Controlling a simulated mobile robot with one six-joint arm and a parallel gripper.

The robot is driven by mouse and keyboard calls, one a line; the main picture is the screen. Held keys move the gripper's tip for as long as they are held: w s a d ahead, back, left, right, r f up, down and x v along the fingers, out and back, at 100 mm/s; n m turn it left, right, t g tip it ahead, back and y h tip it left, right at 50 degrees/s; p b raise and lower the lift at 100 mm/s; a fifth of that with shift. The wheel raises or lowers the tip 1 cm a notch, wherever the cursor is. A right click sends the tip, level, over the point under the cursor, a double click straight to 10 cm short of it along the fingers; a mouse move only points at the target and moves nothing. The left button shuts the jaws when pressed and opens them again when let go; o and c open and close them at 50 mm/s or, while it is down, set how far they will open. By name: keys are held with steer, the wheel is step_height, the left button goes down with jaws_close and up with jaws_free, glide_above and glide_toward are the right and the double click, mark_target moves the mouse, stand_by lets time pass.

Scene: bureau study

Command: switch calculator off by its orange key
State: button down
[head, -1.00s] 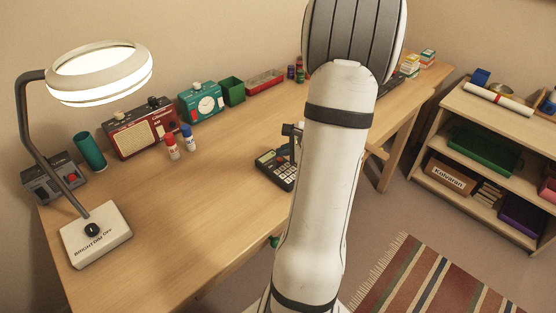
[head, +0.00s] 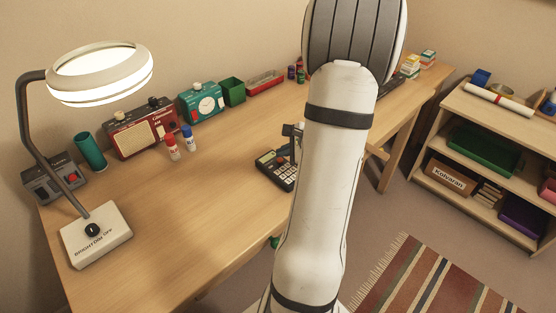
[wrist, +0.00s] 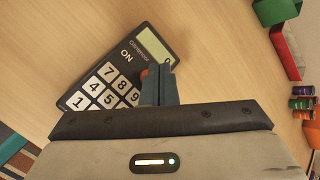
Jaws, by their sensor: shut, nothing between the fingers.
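The dark calculator (wrist: 88,98) lies on the desk, with white number keys and the word ON on its face. A sliver of the orange key (wrist: 144,74) shows just left of my fingertips. My gripper (wrist: 158,70) is shut and empty, its tips over the calculator beside that key. Whether they touch it, I cannot tell.
The desk (head: 190,210) is clear left of the calculator. In the wrist view, several small jars (wrist: 303,104) stand at right.

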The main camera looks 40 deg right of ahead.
steer(key=shift+f, duration=0.1)
stand_by(0.5)
steer(key=shift+f+b, duration=0.4)
steer(key=shift+b, duration=0.3)
steer(key=shift+f, duration=0.1)
steer(key=shift+r, duration=0.6)
steer(key=shift+r+p, duration=0.1)
steer(key=shift+p, duration=0.2)
step_height(320, 180, up, 6)
steer(key=p, duration=0.4)
stand_by(0.4)
